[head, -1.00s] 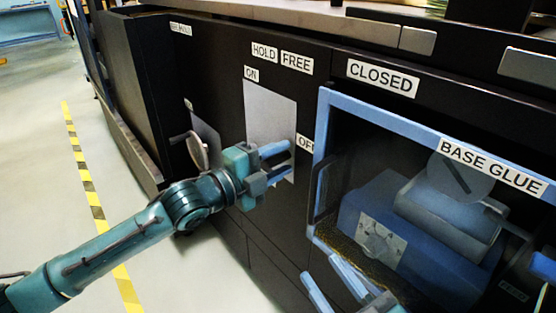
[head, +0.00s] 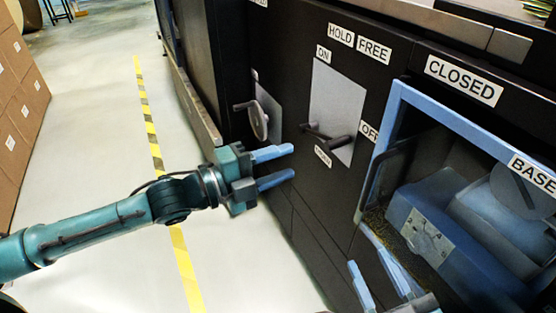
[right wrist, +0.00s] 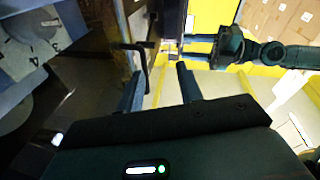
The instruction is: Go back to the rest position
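My left gripper (head: 274,167) is open and empty in the head view, in front of the black machine front. It is apart from the dark lever (head: 328,138) on the grey plate (head: 350,98) with ON and OFF labels. The left gripper also shows in the right wrist view (right wrist: 200,48). My right gripper (head: 372,278) shows only by its blue fingers at the bottom of the head view, below the blue-framed opening. In the right wrist view its two fingers (right wrist: 160,85) stand apart with nothing between them.
The blue frame (head: 382,135) of the glue compartment surrounds a blue unit (head: 440,215) under a CLOSED label (head: 463,81). Stacked cartons (head: 20,105) stand at the far left. The floor beside the yellow-black tape (head: 150,130) is clear.

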